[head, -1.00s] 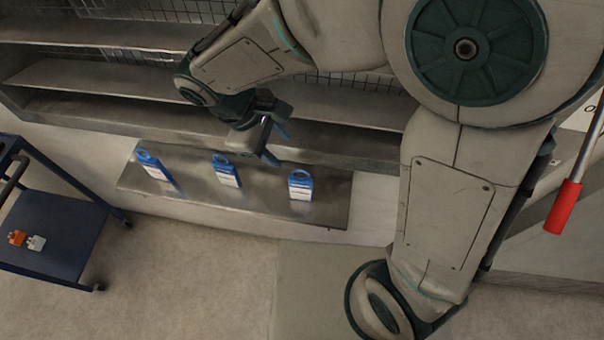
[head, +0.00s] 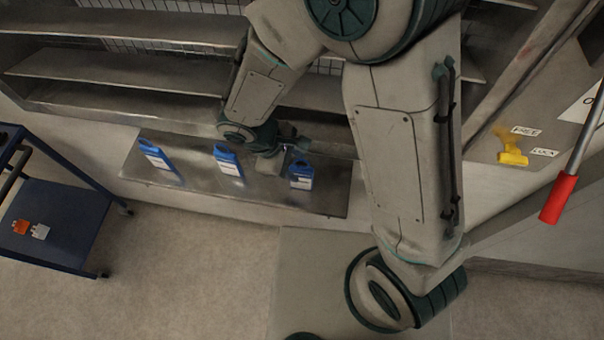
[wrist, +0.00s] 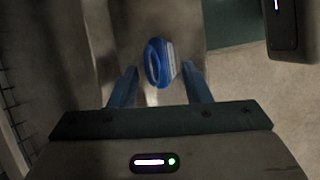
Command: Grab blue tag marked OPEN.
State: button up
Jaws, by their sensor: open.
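Three blue tags with white labels stand on the metal shelf (head: 200,188) in the head view: a left tag (head: 157,157), a middle tag (head: 227,161) and a right tag (head: 301,176). Their label text is too small to read, so I cannot tell which says OPEN. My gripper (head: 297,150) is just above and beside the right tag. In the wrist view my gripper (wrist: 160,75) is open, with a blue tag (wrist: 160,62) showing between its two blue fingers, ring toward the camera. The fingers do not appear to touch it.
Empty shelves (head: 110,75) rise behind the tags. A yellow handle (head: 512,155) with FREE and LOCK labels and a red-gripped lever (head: 558,199) are at right.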

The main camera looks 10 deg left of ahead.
jog(key=shift+x, duration=1.1)
grip_shut()
jog(key=shift+r, duration=0.15)
